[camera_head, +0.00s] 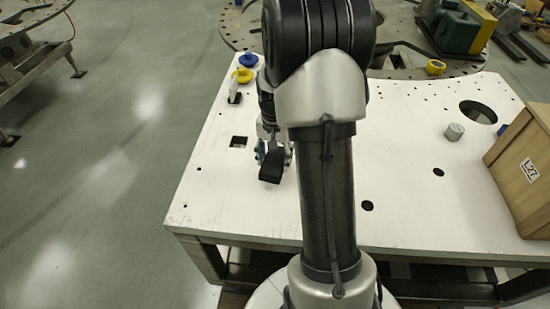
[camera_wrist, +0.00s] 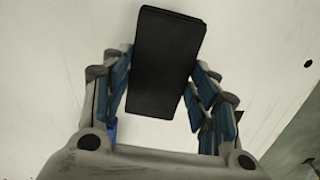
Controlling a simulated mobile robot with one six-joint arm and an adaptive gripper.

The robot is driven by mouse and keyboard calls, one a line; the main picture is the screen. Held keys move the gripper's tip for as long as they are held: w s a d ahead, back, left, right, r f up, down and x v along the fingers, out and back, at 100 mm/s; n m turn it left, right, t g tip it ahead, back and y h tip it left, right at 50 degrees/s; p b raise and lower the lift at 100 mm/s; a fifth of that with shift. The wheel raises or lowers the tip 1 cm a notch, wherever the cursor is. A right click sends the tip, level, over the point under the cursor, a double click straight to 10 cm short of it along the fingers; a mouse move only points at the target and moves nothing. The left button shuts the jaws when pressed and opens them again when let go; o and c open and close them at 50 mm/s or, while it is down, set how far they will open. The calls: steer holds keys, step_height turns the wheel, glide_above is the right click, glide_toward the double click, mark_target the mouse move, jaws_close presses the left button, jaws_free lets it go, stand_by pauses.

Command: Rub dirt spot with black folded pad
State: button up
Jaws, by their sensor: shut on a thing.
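My gripper (camera_head: 273,153) is over the white plate, left of my own arm in the head view. It is shut on the black folded pad (camera_head: 271,175), which also shows in the wrist view (camera_wrist: 166,62). The blue-lined fingers hold the pad from both sides, and it juts out beyond them. I cannot tell whether the pad touches the white plate (camera_head: 225,195). I cannot make out a dirt spot in either view; my arm hides part of the plate.
A blue knob (camera_head: 248,60) and a yellow knob (camera_head: 242,75) stand near the plate's far left edge. A grey hexagonal piece (camera_head: 454,132) lies on the right, near a wooden box (camera_head: 522,170). The plate has several holes. Its front left area is clear.

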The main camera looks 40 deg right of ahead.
steer(key=shift+w+d+r+p, duration=0.1)
steer(key=shift+r+p, duration=0.2)
steer(key=shift+r, duration=0.15)
steer(key=shift+w+d+r+p, duration=0.1)
steer(key=shift+r+p, duration=0.15)
steer(key=shift+r, duration=0.15)
steer(key=shift+r+p, duration=1.1)
steer(key=shift+r, duration=0.35)
steer(key=shift+s, duration=0.1)
